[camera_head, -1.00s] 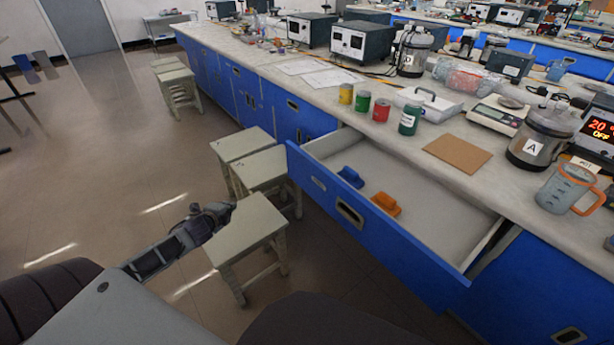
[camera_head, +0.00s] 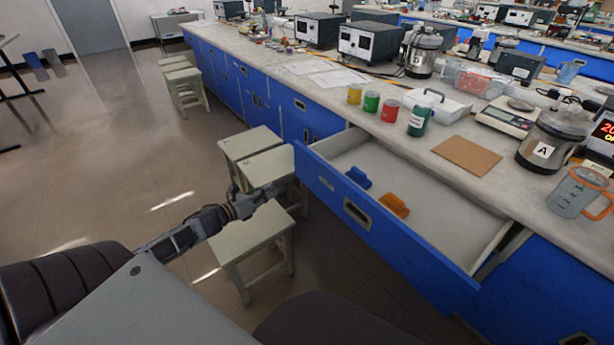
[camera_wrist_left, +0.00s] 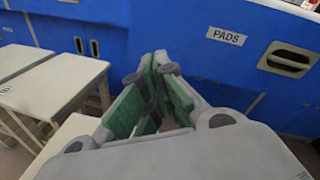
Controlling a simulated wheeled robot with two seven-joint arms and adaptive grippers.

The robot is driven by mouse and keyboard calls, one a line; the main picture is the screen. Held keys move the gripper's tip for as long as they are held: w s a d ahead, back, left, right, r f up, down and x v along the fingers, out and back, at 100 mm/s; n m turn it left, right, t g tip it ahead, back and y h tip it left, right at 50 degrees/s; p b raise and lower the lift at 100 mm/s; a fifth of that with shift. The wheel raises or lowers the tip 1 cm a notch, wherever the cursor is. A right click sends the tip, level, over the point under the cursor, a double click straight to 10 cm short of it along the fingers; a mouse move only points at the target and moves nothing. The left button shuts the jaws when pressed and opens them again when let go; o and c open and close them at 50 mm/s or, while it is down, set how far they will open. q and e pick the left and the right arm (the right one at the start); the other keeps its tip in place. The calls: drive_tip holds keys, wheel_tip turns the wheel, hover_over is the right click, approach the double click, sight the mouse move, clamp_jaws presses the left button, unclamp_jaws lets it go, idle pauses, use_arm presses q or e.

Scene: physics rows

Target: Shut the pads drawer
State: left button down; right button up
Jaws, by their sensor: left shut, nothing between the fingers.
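The blue pads drawer (camera_head: 402,238) is pulled well out from the bench in the head view. A blue object (camera_head: 358,177) and an orange object (camera_head: 394,205) lie inside it. Its front, with the PADS label (camera_wrist_left: 226,36) and a recessed handle (camera_wrist_left: 288,59), shows in the left wrist view. My left gripper (camera_head: 278,188) is shut and empty, above the stools and to the left of the drawer front, apart from it. Its fingers with green pads (camera_wrist_left: 158,62) point toward the blue fronts in the wrist view. My right gripper is not in view.
Several pale stools (camera_head: 250,238) stand on the floor left of the drawer, below my left arm. The bench top (camera_head: 440,130) holds cans, a brown board (camera_head: 466,155), a scale and a jug. Open floor (camera_head: 110,170) lies at the left.

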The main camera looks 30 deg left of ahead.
use_arm(q)
drive_tip(key=shift+s+d+r+m+h, duration=0.15)
drive_tip(key=shift+d+r+m+h, duration=0.25)
drive_tip(key=shift+m, duration=0.75)
drive_tip(key=shift+s+d+r+m+h, duration=0.1)
drive_tip(key=shift+d+r+m+h, duration=0.25)
drive_tip(key=shift+m, duration=0.75)
drive_tip(key=shift+s+d+r+m+h, duration=0.2)
drive_tip(key=shift+d+m+h, duration=0.35)
drive_tip(key=shift+m, duration=0.6)
drive_tip(key=shift+w+d+r, duration=0.1)
drive_tip(key=shift+w, duration=0.05)
